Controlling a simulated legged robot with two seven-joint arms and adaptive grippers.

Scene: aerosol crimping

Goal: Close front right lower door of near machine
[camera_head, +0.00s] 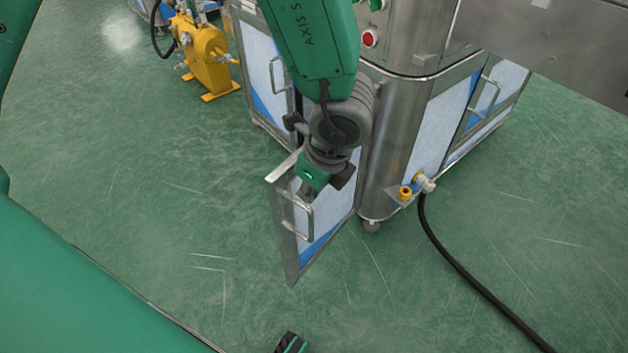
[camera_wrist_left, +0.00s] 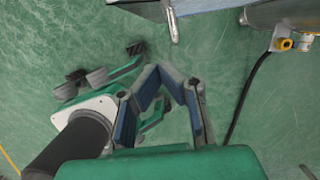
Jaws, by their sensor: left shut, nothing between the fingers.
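The lower door (camera_head: 290,248) of the near machine (camera_head: 390,150) stands swung open, jutting toward me, with a silver frame, white-blue panel and bar handle (camera_head: 303,222). My left gripper (camera_head: 318,174) hangs over the door's upper part, above the handle. The gripper body hides part of the door, and its fingertips do not show clearly there. In the left wrist view its fingers (camera_wrist_left: 161,72) are closed together and empty. A metal edge, apparently the door (camera_wrist_left: 173,28), lies beyond the fingertips with a gap in the picture. I cannot tell whether any part touches.
A black hose (camera_head: 470,275) runs from a yellow-and-silver fitting (camera_head: 415,187) across the floor at the right. A yellow pump (camera_head: 208,55) stands at the back left. A red button (camera_head: 369,38) is on the machine. Green floor left of the door is clear.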

